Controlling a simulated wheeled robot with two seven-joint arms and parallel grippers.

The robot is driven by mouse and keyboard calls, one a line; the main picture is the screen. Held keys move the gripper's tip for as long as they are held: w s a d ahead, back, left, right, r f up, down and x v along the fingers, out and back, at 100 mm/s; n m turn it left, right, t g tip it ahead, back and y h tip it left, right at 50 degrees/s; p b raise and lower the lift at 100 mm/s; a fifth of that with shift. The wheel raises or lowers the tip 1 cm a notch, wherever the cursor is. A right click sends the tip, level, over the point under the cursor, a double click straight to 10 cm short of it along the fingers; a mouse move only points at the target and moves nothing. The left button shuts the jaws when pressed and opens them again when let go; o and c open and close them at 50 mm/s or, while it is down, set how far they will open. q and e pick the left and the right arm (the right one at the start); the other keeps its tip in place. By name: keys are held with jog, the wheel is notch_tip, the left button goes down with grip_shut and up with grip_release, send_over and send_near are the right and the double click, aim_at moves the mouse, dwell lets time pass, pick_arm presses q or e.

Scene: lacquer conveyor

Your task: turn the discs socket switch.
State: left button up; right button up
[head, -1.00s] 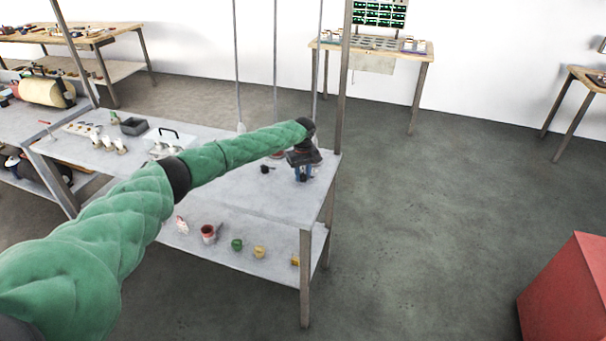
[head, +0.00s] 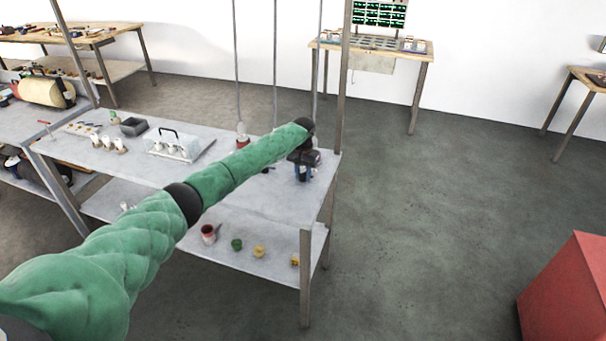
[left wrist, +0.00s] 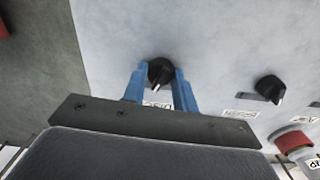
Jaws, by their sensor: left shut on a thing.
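In the left wrist view a black rotary switch knob (left wrist: 160,72) sits on the grey panel, between the two blue fingers of my left gripper (left wrist: 158,82). The fingers are shut on its sides. A label in front of the knob is partly covered by the gripper and hard to read. In the head view my left gripper (head: 303,173) points down at the right end of the grey table (head: 262,190). The knob is hidden there. My right gripper is in neither view.
A clear case with a black handle (head: 178,147) stands on the table.

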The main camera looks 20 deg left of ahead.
pick_arm(q)
jog(key=shift+m, duration=1)
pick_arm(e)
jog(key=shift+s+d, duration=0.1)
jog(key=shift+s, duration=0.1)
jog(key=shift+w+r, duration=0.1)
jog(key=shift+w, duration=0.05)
pick_arm(q)
jog(key=o, duration=0.8)
jog(key=shift+o, duration=0.9)
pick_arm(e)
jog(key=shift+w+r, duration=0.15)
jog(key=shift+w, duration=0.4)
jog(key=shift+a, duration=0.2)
